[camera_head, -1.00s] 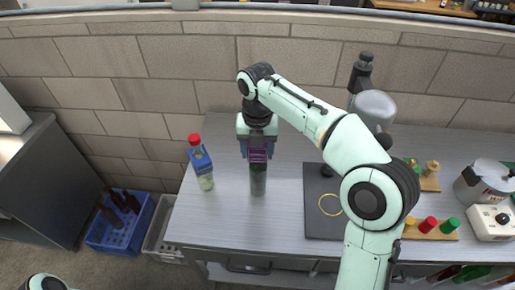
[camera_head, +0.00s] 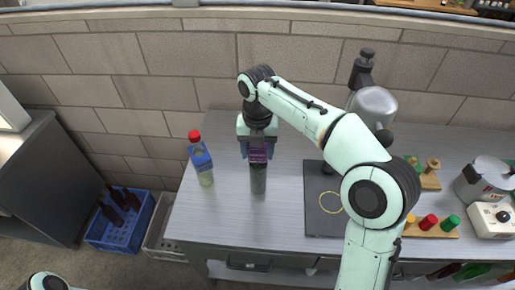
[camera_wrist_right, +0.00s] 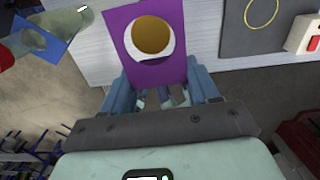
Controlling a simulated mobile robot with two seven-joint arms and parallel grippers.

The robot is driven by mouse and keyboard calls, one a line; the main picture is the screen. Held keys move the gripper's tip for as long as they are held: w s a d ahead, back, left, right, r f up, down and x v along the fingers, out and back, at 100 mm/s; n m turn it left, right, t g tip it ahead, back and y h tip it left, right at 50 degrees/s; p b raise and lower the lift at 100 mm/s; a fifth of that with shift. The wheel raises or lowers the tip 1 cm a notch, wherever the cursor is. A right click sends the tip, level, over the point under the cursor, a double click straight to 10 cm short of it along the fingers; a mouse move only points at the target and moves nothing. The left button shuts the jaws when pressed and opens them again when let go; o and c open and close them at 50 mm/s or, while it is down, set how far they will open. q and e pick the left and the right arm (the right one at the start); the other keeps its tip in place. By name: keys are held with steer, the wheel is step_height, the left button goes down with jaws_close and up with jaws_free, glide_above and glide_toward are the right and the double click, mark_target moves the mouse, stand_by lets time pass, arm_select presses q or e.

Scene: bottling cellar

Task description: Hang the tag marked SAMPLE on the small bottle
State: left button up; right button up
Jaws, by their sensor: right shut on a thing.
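My right gripper (camera_head: 258,158) is shut on a purple tag (camera_head: 258,152), above the small dark bottle (camera_head: 258,180) standing upright on the bench. In the right wrist view the purple tag (camera_wrist_right: 120,35) has a round hole, and the bottle's amber top (camera_wrist_right: 152,34) shows within it. I cannot tell whether the top is through the hole or still below it. No lettering on the tag is readable. My left gripper is out of view.
A taller clear bottle (camera_head: 204,172) with a red cap and a blue tag (camera_head: 200,157) stands left of the small bottle. The bench (camera_head: 225,220) is clear in front.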

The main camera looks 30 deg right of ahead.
mark_target(258, 160)
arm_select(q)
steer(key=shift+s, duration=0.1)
arm_select(e)
steer(key=shift+f, duration=0.3)
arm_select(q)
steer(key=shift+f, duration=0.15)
arm_select(e)
steer(key=shift+f, duration=0.35)
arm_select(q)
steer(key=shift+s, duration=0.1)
arm_select(e)
steer(key=shift+f, duration=0.15)
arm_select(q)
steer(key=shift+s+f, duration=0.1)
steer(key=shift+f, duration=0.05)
arm_select(e)
steer(key=shift+f, duration=0.45)
arm_select(q)
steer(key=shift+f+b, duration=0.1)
steer(key=shift+b, duration=0.2)
arm_select(e)
steer(key=shift+f, duration=0.2)
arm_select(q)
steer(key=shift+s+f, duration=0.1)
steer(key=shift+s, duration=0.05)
arm_select(e)
steer(key=shift+f, duration=0.4)
